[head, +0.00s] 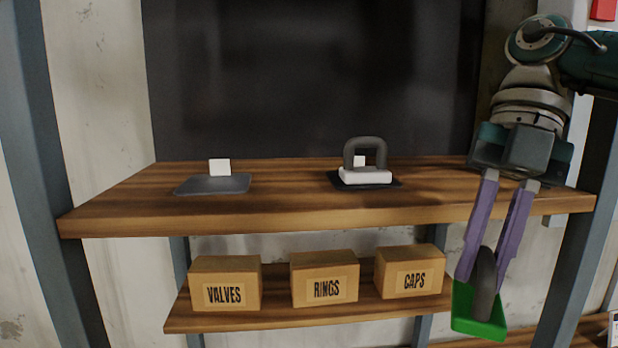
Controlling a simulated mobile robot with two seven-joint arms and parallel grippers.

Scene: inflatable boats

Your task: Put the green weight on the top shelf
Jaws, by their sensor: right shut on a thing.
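The green weight (477,322) has a green base and a dark grey handle. It hangs tilted at the lower right of the head view, in front of the shelves and below the top shelf's front edge. My right gripper (486,268) points down with its purple fingers shut on the weight's handle. The top shelf (280,203) is a brown wooden board. On it lie a bare grey pad (212,185) at left and a dark pad (394,184) at right, which bears a white weight (365,175) with a grey handle. My left gripper is not in view.
Small white cards stand behind both pads; one is the left card (219,167). The lower shelf (300,319) holds boxes marked VALVES (225,283), RINGS (325,278) and CAPS (409,271). Grey posts (48,190) flank the shelves. The top shelf is clear between the pads.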

